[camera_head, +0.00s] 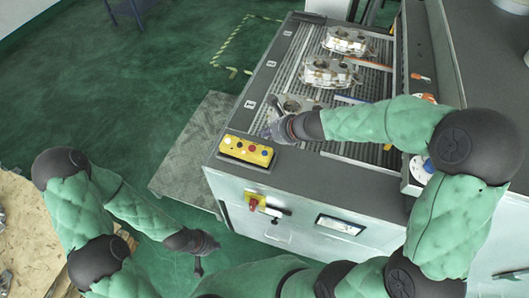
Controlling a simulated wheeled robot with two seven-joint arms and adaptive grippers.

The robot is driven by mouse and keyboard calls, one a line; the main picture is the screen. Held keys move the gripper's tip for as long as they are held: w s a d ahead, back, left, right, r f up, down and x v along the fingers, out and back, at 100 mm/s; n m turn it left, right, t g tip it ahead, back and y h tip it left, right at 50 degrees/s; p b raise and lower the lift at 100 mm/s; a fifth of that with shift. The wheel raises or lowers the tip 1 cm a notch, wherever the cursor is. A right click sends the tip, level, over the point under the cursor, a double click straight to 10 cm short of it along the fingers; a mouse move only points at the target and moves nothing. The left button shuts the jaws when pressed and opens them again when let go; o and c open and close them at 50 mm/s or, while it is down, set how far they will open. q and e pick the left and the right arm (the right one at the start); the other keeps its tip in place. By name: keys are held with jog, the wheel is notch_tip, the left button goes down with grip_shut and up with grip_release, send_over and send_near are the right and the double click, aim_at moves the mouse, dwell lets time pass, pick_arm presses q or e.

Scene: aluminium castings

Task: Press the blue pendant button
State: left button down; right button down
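The yellow pendant (234,155) lies on the front left corner of the machine's grey top, with a row of several small round buttons. My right gripper (268,131) is just behind the pendant, over the edge of the slatted bed, pointing left. It looks apart from the buttons, and its fingers are too small to read. My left gripper (203,258) hangs low over the green floor, in front of the machine and away from the pendant. Its finger opening is unclear.
Metal castings (330,73) stand on the slatted bed (372,84), with another (347,41) behind and one (293,103) near my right gripper. A yellow switch plate with a red knob (253,204) and a small screen (340,225) are on the front panel. Green floor lies left.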

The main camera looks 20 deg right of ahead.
aim_at(266, 153)
jog(key=shift+f+b, duration=3.75)
jog(key=shift+f, duration=0.35)
jog(key=shift+f, duration=0.15)
jog(key=shift+f+b, duration=0.25)
jog(key=shift+b, duration=0.15)
jog(key=shift+f+b, duration=0.4)
jog(key=shift+b, duration=0.05)
jog(key=shift+r, duration=0.15)
jog(key=shift+r+p, duration=0.75)
jog(key=shift+p, duration=0.15)
notch_tip(266, 153, up, 5)
jog(key=p, duration=0.4)
jog(key=shift+p, duration=0.4)
